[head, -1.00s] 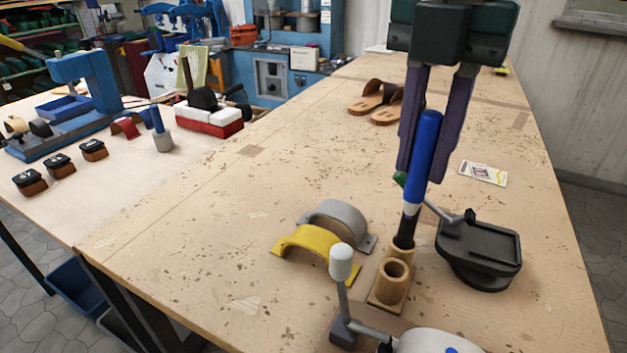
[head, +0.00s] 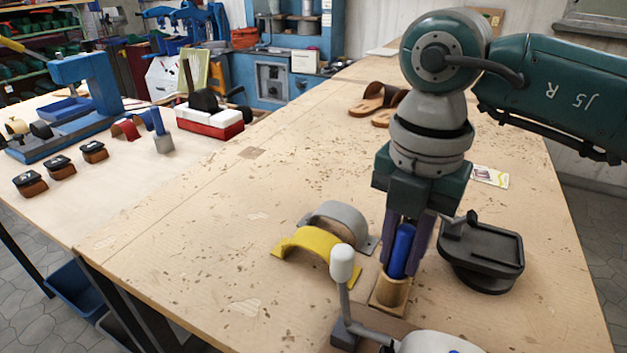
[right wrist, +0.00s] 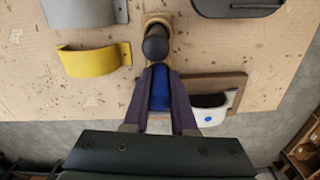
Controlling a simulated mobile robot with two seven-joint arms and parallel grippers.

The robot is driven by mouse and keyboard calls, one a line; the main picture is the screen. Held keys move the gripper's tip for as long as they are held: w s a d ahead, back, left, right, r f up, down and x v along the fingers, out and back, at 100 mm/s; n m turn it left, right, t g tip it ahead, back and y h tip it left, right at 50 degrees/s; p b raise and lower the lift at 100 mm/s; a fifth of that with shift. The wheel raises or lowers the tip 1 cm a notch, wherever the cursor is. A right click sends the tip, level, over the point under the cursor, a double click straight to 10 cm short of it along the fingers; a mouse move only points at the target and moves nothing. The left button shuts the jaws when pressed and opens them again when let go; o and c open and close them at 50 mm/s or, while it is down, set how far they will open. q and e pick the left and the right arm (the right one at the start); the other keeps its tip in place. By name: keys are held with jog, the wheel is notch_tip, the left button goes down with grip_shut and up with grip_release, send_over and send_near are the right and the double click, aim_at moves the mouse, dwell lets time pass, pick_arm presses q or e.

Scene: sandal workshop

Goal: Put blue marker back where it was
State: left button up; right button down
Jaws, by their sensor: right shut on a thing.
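The blue marker (head: 402,248) stands nearly upright between the fingers of my right gripper (head: 407,245), which is shut on it. Its lower end is in the near tube of the wooden holder (head: 390,298); how deep it sits is hidden. In the right wrist view the blue marker (right wrist: 160,88) lies between the two purple fingers. A black marker (right wrist: 155,42) stands in the holder's far tube, hidden behind the gripper in the head view. My left gripper is not in view.
A black swivel stand (head: 482,250) is close on the right. Yellow (head: 315,250) and grey (head: 340,218) curved straps lie left of the holder. A white-knobbed lever (head: 342,265) rises in front. Sandals (head: 375,103) lie farther back; the table's left middle is clear.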

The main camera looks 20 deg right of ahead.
jog(key=shift+f, duration=0.1)
jog(key=c, duration=0.7)
grip_release()
notch_tip(320, 180, up, 12)
jog(key=shift+r, duration=0.2)
